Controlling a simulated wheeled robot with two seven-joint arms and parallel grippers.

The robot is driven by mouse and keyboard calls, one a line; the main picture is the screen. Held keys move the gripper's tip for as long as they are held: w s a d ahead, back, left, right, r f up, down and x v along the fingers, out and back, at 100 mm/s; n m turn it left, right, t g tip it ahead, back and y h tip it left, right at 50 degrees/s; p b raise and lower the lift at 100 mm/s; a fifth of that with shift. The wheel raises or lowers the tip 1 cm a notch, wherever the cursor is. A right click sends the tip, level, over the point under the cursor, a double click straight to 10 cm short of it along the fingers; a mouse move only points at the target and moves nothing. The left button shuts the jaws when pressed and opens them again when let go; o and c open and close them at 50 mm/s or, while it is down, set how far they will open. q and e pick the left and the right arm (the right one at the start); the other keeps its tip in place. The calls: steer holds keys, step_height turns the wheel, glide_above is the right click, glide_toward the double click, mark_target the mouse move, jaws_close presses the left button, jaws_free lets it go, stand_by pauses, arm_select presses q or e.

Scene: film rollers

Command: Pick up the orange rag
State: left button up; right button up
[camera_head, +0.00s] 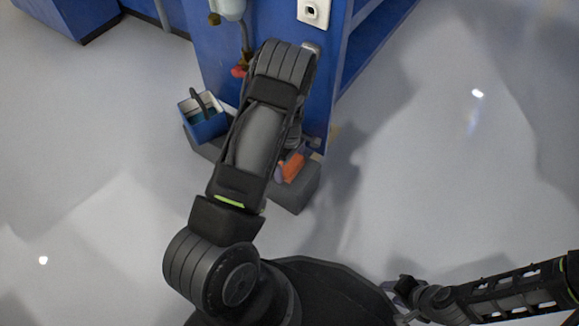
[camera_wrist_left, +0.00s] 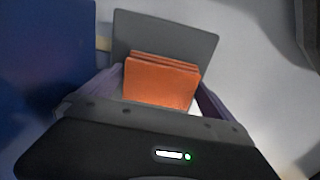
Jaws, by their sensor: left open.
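The orange rag (camera_head: 292,167) is a folded stack lying on a grey surface (camera_head: 293,195) at the foot of the blue cabinet. In the left wrist view the rag (camera_wrist_left: 161,84) sits between the two purple fingers of my left gripper (camera_wrist_left: 160,80). The fingers are open, one on each side of it; I cannot tell whether they touch it. In the head view my left arm hides most of that gripper and part of the rag's surroundings. My right gripper (camera_head: 396,300) is low at the right, far from the rag; its finger gap is unclear.
The blue cabinet (camera_head: 218,60) stands right behind the grey surface. A blue caddy (camera_head: 207,125) with a dark handle sits left of my left arm. A white socket (camera_head: 314,12) is on the cabinet. The pale floor is clear to both sides.

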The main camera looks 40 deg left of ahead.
mark_target(290, 163)
arm_select(q)
steer(key=shift+c, duration=0.3)
steer(key=c, duration=1)
steer(key=shift+r+p, duration=0.3)
steer(key=shift+r, duration=0.15)
step_height(290, 163, up, 3)
steer(key=shift+f+p, duration=0.1)
steer(key=shift+p, duration=0.8)
steer(key=s+p, duration=0.1)
steer(key=s, duration=0.5)
steer(key=s+p, duration=0.1)
steer(key=s, duration=0.5)
steer(key=s+p, duration=0.2)
steer(key=s, duration=0.4)
steer(key=shift+d+f, duration=0.1)
steer(key=shift+d, duration=0.15)
steer(key=o, duration=0.8)
steer(key=c, duration=0.7)
